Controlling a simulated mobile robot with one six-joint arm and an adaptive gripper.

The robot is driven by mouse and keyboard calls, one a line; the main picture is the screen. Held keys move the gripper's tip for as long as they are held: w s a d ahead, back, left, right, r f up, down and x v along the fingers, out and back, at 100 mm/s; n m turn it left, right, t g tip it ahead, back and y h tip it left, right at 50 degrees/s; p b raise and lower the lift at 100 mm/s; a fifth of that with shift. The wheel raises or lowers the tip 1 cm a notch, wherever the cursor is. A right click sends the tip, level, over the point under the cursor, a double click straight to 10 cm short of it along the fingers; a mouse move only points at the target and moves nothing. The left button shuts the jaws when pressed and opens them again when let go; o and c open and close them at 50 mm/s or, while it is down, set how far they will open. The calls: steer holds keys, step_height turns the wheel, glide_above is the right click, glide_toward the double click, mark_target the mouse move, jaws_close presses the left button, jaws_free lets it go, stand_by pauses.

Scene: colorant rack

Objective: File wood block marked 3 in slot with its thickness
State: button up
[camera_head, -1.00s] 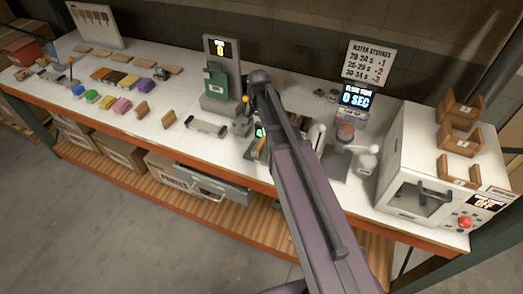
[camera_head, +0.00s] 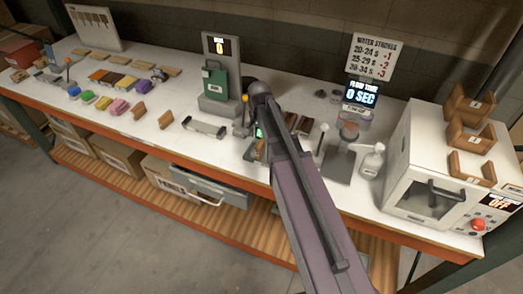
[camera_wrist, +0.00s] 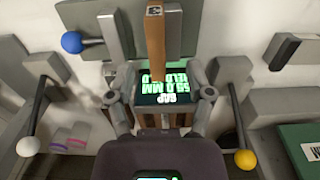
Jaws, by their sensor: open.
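A wood block marked 3 (camera_wrist: 155,42) shows at the top middle of the wrist view, its narrow end with the number toward the camera. My gripper (camera_wrist: 174,76) is open, with a grey finger on each side of the block's near end. In the head view my arm covers most of the gripper and the block. I cannot make out the slots clearly.
Dark wood pieces (camera_head: 290,121) stand just right of my arm. A green device on a grey stand (camera_head: 216,82) is to the left, a white bottle (camera_head: 371,160) and a white oven (camera_head: 420,190) to the right. Levers with blue (camera_wrist: 72,42) and yellow (camera_wrist: 244,159) knobs flank my gripper.

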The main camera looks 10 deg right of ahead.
mark_target(261, 143)
steer(key=shift+f, duration=0.1)
stand_by(0.3)
steer(key=f+b, duration=0.3)
steer(key=shift+d+f+b, duration=0.2)
steer(key=shift+d+b, duration=0.1)
steer(key=shift+d, duration=0.05)
steer(key=shift+f+b, duration=0.8)
jaws_close()
